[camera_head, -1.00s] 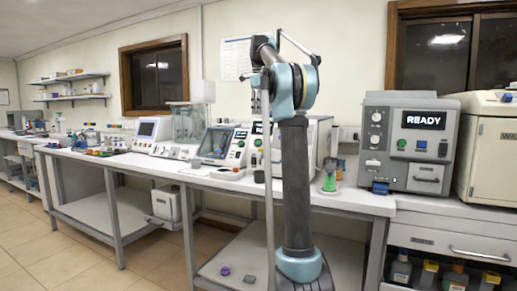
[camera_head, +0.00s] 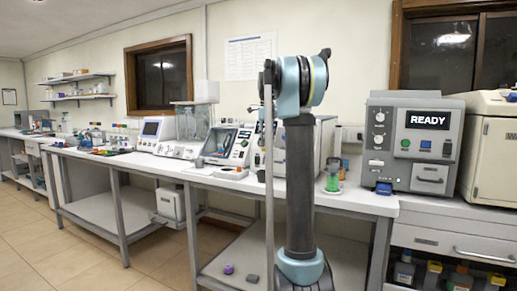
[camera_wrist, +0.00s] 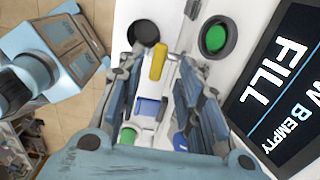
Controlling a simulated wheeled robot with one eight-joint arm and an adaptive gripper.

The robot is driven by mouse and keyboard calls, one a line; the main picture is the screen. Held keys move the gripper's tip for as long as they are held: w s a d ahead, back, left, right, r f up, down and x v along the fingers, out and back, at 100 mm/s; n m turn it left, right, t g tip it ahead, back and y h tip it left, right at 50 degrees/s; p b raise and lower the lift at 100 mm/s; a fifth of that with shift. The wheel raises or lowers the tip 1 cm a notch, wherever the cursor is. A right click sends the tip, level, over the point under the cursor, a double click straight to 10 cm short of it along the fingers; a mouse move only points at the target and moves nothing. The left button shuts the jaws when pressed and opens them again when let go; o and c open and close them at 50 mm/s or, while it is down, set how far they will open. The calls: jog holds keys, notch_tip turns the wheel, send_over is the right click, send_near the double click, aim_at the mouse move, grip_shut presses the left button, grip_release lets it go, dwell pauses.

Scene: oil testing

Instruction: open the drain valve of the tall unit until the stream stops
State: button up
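My gripper (camera_wrist: 160,62) is open in the wrist view, its two blue-grey fingers on either side of a small yellow lever-like part (camera_wrist: 158,62). I cannot tell whether either finger touches it. A black round part (camera_wrist: 143,32) lies just beyond the lever, and a green round button (camera_wrist: 214,38) is to the right. A dark screen (camera_wrist: 285,90) reading FILL and EMPTY stands at the right. In the head view a tall clear-walled unit (camera_head: 193,122) stands on the bench. Which part is its drain valve is unclear, and I see no stream. My gripper is hidden in the head view.
The grey READY machine (camera_head: 412,145) and a green-filled flask (camera_head: 332,180) stand right of my arm. A unit with a tilted screen (camera_head: 220,145) stands left of it. A purple piece (camera_head: 229,269) lies on the lower shelf. The floor at left is clear.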

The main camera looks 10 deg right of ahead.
aim_at(266, 150)
jog(key=shift+f, duration=1.4)
jog(key=shift+a, duration=0.1)
